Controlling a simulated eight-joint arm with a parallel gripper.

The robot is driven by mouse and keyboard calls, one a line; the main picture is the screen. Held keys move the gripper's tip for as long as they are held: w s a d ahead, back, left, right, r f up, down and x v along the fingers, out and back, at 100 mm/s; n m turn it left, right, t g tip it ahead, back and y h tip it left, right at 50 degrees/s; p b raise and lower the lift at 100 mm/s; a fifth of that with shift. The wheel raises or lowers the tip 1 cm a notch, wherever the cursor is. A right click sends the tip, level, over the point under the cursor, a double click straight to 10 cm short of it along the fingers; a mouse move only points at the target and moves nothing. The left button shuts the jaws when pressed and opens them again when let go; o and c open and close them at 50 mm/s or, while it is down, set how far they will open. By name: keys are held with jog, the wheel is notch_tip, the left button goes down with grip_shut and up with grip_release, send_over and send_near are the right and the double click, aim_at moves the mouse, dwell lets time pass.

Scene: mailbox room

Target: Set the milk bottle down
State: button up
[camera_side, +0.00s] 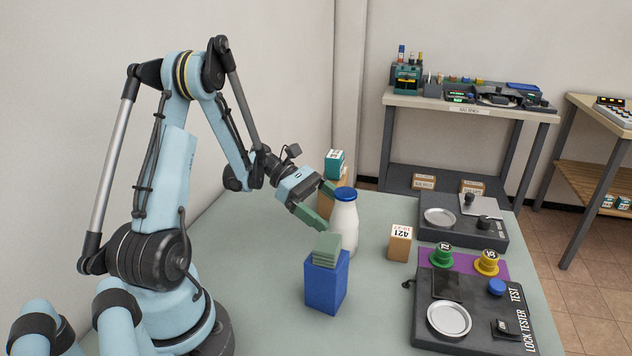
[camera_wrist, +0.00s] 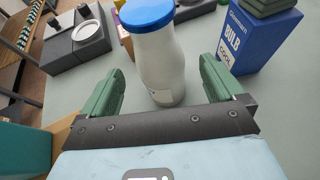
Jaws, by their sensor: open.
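The milk bottle (camera_side: 344,226) is white with a blue cap and stands upright on the pale green table (camera_side: 262,232). In the wrist view the milk bottle (camera_wrist: 160,62) shows between the two green fingers of my gripper (camera_wrist: 160,88). In the side view my gripper (camera_side: 318,203) is at the bottle's left, close to its upper part. The jaws are open, with a gap visible between each finger and the bottle in the wrist view. The bottle's base appears to rest on the table.
A blue bulb box (camera_side: 327,284) with green pieces on top stands in front of the bottle. A teal box (camera_side: 334,163) on a brown one is behind my gripper. A tan A21 box (camera_side: 399,243), a lock tester (camera_side: 468,316) and a scale-like device (camera_side: 463,229) stand to the right.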

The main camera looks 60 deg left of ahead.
jog(key=shift+v, duration=1.2)
jog(key=shift+s+a+r, duration=0.15)
jog(key=shift+a, duration=0.2)
jog(key=c, duration=0.3)
jog(key=shift+c, duration=0.2)
